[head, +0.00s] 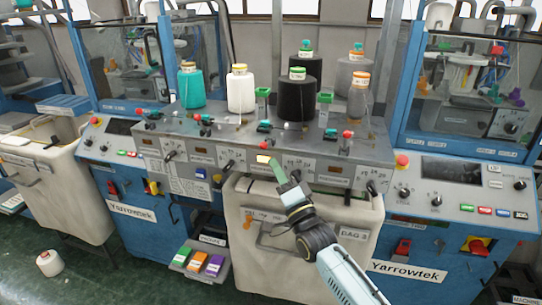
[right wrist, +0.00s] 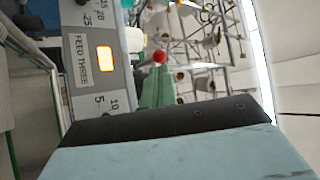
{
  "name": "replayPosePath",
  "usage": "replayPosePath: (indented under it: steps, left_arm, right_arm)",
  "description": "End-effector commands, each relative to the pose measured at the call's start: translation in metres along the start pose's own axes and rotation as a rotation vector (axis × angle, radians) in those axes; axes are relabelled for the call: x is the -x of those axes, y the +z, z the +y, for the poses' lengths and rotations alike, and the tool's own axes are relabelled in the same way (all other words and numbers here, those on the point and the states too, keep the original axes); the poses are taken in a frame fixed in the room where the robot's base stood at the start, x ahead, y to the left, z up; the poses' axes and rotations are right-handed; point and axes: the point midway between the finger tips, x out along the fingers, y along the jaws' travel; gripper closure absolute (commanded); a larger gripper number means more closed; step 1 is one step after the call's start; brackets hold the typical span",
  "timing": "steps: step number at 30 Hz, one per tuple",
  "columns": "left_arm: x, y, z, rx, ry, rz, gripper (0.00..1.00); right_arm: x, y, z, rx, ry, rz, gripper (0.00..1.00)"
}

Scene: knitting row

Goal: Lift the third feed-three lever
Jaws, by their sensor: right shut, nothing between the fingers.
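The feed-three panel (right wrist: 82,62) shows in the right wrist view with its "FEED THREE" label and a lit orange window (right wrist: 105,60). In the head view the lit window (head: 263,159) is on the grey front face, just left of my right gripper's tip. My right gripper (head: 279,172) is shut and empty, with its green fingers pointing up at the panel. The green fingers (right wrist: 158,90) also show in the right wrist view, where a red knob (right wrist: 159,57) appears just beyond their tips. I cannot tell whether they touch it. My left gripper is not in view.
Cones of yarn, such as the white one (head: 240,90), stand on the grey shelf above. Other red knobs (head: 347,134) and dials line the panel. A cream bin (head: 300,225) hangs below. A blue machine with buttons (head: 440,205) stands at right.

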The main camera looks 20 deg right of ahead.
Motion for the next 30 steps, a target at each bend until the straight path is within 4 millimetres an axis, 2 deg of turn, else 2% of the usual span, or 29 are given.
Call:
replayPosePath:
  steps: [3,7,22,30]
  left_arm:
    - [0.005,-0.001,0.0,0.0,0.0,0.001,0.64]
    - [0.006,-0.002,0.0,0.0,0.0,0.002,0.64]
    - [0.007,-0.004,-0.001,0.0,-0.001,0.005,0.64]
    - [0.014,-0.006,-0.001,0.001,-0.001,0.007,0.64]
  right_arm:
    - [-0.019,0.0,-0.001,0.001,0.0,-0.001,1.0]
    - [-0.028,0.0,0.0,0.0,0.001,-0.001,1.0]
    - [-0.032,0.001,0.0,-0.003,0.004,-0.002,1.0]
    - [-0.04,0.01,-0.007,-0.043,0.036,-0.017,1.0]
